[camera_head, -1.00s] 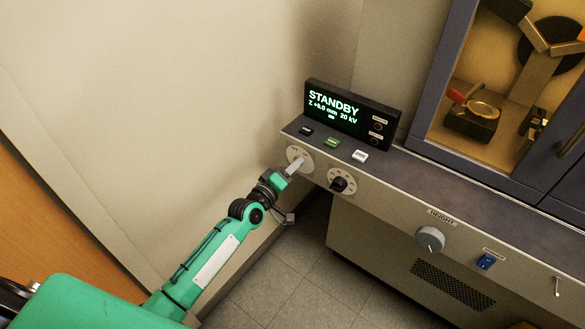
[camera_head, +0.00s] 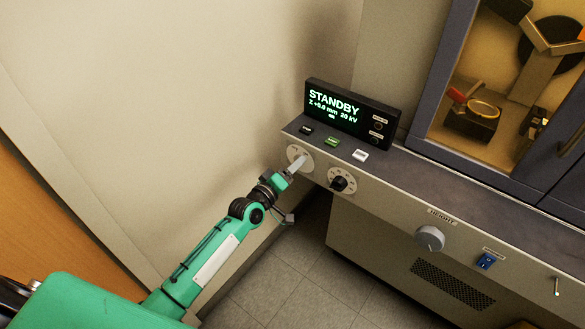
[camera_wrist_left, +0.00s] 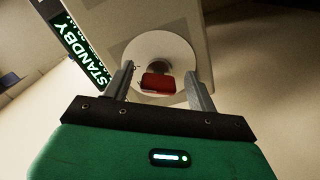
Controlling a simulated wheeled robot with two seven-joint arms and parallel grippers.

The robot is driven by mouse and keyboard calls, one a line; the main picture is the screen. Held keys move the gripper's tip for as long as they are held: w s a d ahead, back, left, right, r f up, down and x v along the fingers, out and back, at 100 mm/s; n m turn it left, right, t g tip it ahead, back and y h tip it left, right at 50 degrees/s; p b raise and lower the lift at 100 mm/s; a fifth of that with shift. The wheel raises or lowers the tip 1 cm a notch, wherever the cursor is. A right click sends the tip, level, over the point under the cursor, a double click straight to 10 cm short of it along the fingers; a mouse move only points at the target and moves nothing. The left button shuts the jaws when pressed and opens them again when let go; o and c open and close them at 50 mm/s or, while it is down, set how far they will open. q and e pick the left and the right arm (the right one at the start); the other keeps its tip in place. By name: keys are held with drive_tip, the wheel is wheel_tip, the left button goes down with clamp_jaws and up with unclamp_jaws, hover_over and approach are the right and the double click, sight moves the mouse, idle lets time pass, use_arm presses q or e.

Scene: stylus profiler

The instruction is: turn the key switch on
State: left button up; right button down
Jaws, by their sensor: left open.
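The key switch has a round pale plate (camera_head: 298,154) at the left end of the machine's front panel. In the left wrist view, its red key head (camera_wrist_left: 158,83) stands out from the round plate (camera_wrist_left: 143,50). My left gripper (camera_wrist_left: 160,85) is open, with one finger on each side of the red key and gaps between. In the head view my left gripper (camera_head: 297,164) is at the switch and hides the key. The display (camera_head: 337,108) above the panel reads STANDBY. My right gripper is not in view.
A black selector knob (camera_head: 339,183) sits just right of the key switch. Green (camera_head: 332,142) and white (camera_head: 360,155) buttons are above. A wall (camera_head: 190,90) stands close on the left.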

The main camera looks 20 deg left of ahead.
use_arm(q)
drive_tip(key=v, duration=1.3)
drive_tip(key=shift+s+b, duration=0.4)
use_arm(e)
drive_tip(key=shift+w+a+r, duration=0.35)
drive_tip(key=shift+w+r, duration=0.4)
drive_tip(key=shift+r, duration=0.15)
use_arm(q)
drive_tip(key=shift+a, duration=0.1)
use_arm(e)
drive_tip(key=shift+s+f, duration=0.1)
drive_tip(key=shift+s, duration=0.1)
